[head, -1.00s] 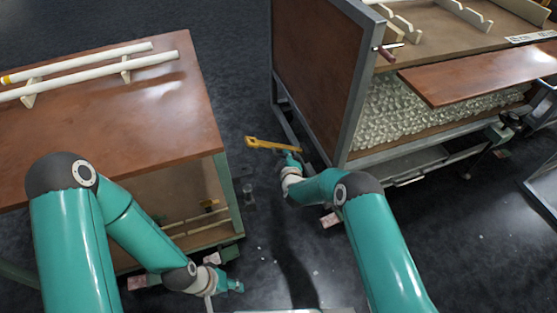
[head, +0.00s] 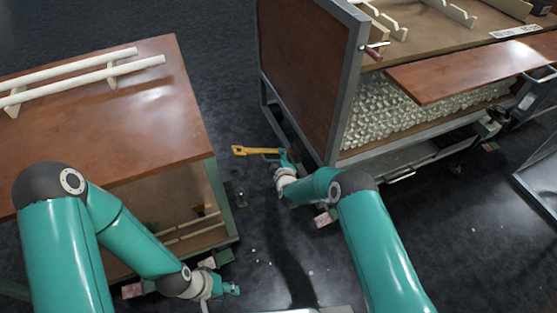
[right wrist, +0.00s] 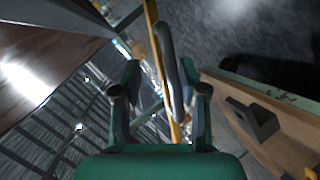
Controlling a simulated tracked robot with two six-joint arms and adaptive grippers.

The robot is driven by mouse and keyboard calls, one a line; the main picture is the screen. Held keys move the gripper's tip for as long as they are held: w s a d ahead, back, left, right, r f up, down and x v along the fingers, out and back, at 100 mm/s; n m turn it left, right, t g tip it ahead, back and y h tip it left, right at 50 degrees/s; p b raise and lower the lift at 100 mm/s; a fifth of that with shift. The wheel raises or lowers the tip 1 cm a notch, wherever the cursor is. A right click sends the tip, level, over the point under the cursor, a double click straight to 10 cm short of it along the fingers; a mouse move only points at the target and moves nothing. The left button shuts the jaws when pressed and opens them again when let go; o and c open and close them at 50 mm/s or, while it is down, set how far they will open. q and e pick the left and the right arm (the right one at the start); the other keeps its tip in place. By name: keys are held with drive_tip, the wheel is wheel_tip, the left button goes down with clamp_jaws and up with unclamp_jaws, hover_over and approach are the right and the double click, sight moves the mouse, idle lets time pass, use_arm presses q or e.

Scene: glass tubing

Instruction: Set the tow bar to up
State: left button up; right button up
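The tow bar (head: 256,151) is a yellow bar with a dark end, low beside the lower left frame of the cart (head: 300,70). Its joint to the cart is hidden in the head view. My right gripper (head: 288,161) is at the bar's right part. In the right wrist view, the yellow bar (right wrist: 152,22) and a dark curved loop (right wrist: 167,50) run between the fingers of my right gripper (right wrist: 163,92), nearer the right finger. A gap shows at the left finger. My left gripper (head: 234,289) is low by the wooden table, away from the bar; its fingers are too small to read.
A wooden table (head: 150,120) with white tubes (head: 90,76) on racks stands at left. The cart carries a glass-filled bay (head: 390,110) and a projecting brown board (head: 470,68). A dark floor aisle (head: 270,220) lies between table and cart.

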drive_tip(key=shift+w+r, duration=0.15)
drive_tip(key=shift+r, duration=0.2)
drive_tip(key=v, duration=1.2)
drive_tip(key=shift+f, duration=0.3)
